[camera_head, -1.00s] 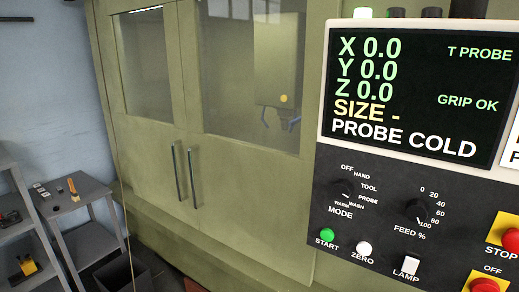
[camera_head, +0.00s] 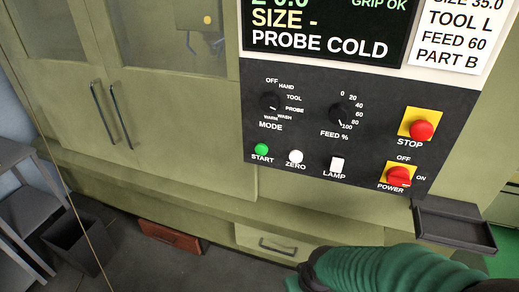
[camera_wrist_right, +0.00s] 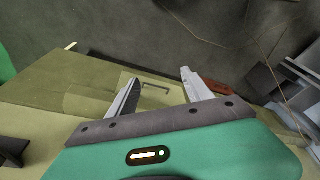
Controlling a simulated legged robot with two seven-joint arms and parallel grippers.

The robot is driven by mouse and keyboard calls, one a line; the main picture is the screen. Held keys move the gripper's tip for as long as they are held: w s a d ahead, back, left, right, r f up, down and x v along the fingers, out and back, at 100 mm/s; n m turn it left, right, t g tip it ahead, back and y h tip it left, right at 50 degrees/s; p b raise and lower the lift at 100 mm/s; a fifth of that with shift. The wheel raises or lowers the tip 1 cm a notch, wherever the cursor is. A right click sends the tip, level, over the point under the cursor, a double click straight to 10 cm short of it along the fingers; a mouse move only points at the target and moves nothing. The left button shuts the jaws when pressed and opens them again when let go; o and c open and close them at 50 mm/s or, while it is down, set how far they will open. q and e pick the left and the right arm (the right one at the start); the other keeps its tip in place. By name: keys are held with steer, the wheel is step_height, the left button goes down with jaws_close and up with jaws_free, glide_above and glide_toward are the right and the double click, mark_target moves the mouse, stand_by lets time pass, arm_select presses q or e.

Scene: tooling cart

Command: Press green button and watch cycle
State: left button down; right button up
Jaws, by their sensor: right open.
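The green START button (camera_head: 261,149) is at the lower left of the dark control panel (camera_head: 300,190) in the head view, with nothing touching it. The screen (camera_head: 325,30) above reads "SIZE -" and "PROBE COLD"; its top is cut off. The machine's double doors (camera_head: 150,100) are shut. My right arm shows at the bottom of the head view, below the panel; its fingers are not visible there. In the right wrist view my right gripper (camera_wrist_right: 160,82) is open and empty, its fingers apart. My left gripper is in neither view.
The panel also has a MODE knob (camera_head: 269,102), a FEED knob (camera_head: 339,114), a white ZERO button (camera_head: 296,157), a LAMP switch (camera_head: 337,164), a red STOP button (camera_head: 421,131) and a POWER switch (camera_head: 398,176). A dark tray (camera_head: 455,232) juts out at lower right.

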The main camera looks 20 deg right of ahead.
steer(key=shift+a, duration=0.15)
steer(key=shift+c, duration=0.5)
steer(key=shift+c, duration=1.2)
jaws_close()
